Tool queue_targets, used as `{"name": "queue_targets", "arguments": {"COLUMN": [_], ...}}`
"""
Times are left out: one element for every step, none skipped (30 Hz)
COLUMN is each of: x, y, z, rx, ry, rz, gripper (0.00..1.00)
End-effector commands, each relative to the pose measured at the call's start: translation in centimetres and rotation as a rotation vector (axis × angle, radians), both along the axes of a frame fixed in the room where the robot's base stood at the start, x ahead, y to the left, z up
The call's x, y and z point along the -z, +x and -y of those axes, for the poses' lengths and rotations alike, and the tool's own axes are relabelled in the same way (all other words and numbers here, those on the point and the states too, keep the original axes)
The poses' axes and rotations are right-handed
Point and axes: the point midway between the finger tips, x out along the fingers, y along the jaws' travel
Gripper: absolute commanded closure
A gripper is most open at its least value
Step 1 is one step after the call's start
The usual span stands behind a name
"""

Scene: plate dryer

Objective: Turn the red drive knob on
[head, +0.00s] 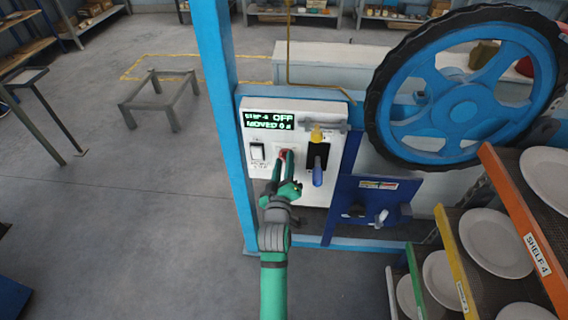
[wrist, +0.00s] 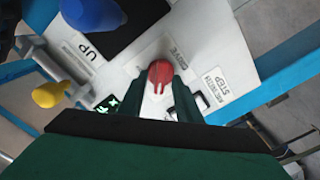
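The red drive knob (wrist: 161,74) is on the white control panel (head: 266,172), beside a "DRIVE" label. In the head view the knob (head: 283,155) is mostly hidden by my fingertips. My gripper (wrist: 160,88) points at the panel with its two green fingers apart, one on each side of the knob. A narrow gap shows between fingers and knob, so they do not look closed on it. In the head view my gripper (head: 286,160) reaches up to the panel from below. The panel display (head: 269,121) reads "OFF" and "MOVED 0".
A blue-handled lever (head: 318,172) and yellow knob (head: 316,134) sit right of the red knob. A white rocker switch (head: 257,151) is left of it. A blue post (head: 226,120), a large wheel (head: 465,100) and plate shelves (head: 470,270) stand around.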

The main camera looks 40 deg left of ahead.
Motion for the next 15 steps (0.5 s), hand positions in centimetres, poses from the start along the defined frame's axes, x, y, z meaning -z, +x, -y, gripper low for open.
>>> {"name": "queue_targets", "arguments": {"x": [0.00,0.01,0.00,0.00,0.01,0.01,0.01,0.01,0.01,0.01,0.01,0.01,0.01,0.01,0.00], "y": [0.00,0.00,-0.01,-0.01,-0.01,-0.02,-0.01,-0.01,-0.01,-0.01,-0.01,-0.02,-0.02,-0.02,-0.02], "z": [0.00,-0.01,0.01,0.01,0.00,0.00,0.02,0.02,0.02,0.02,0.02,0.02,0.02,0.02,0.03], "rx": [0.000,0.000,0.000,0.000,0.000,0.000,0.000,0.000,0.000,0.000,0.000,0.000,0.000,0.000,0.000], "ry": [0.000,0.000,0.000,0.000,0.000,0.000,0.000,0.000,0.000,0.000,0.000,0.000,0.001,0.002,0.003], "rz": [0.000,0.000,0.000,0.000,0.000,0.000,0.000,0.000,0.000,0.000,0.000,0.000,-0.001,-0.001,-0.002], "gripper": [0.69,0.69,0.69,0.69,0.74,0.83,0.90,0.97,1.00,1.00,1.00,1.00,1.00,1.00,1.00]}}
